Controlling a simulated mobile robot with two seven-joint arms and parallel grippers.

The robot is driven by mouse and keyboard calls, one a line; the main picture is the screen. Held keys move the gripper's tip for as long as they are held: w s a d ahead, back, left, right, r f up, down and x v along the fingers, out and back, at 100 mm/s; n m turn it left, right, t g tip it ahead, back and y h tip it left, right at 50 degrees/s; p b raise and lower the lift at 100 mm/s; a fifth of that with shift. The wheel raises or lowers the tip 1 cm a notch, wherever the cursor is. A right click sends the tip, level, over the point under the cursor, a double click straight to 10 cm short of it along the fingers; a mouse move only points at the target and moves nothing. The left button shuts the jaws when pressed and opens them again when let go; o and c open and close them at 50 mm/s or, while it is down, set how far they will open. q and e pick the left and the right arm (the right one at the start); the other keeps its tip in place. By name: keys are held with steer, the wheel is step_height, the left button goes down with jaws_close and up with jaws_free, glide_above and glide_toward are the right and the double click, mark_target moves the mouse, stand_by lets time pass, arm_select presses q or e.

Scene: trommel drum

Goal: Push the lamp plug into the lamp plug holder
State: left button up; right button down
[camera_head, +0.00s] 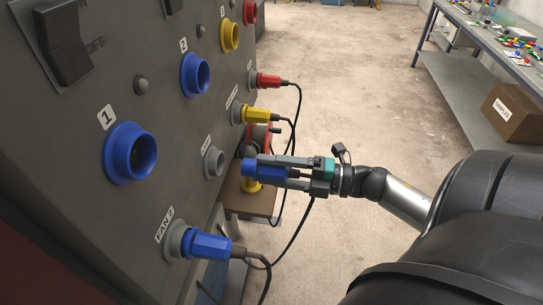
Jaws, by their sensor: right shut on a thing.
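My right gripper (264,171) is shut on a blue plug (253,168), which I take to be the lamp plug. The plug lies roughly level and its front end points left toward the panel. The empty grey holder (213,162), with a small label above it that is hard to read, is on the panel to the left of the plug. The plug is apart from this holder, with a visible gap between them. My left gripper is out of view.
A blue plug (205,245) sits in the FAN 2 holder below. Yellow (256,115) and red (268,81) plugs sit in holders above, their black cables hanging nearby. A small wooden table (250,203) stands behind the gripper.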

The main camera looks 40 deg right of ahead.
mark_target(244, 167)
steer(key=shift+b+x, duration=0.4)
steer(key=shift+x, duration=2.5)
steer(key=shift+p, duration=0.55)
steer(key=shift+w+a, duration=0.3)
steer(key=shift+w, duration=0.05)
stand_by(0.4)
jaws_free()
steer(key=shift+s+d, duration=0.1)
steer(key=shift+s, duration=0.05)
steer(key=v, duration=1.5)
steer(key=shift+p, duration=0.3)
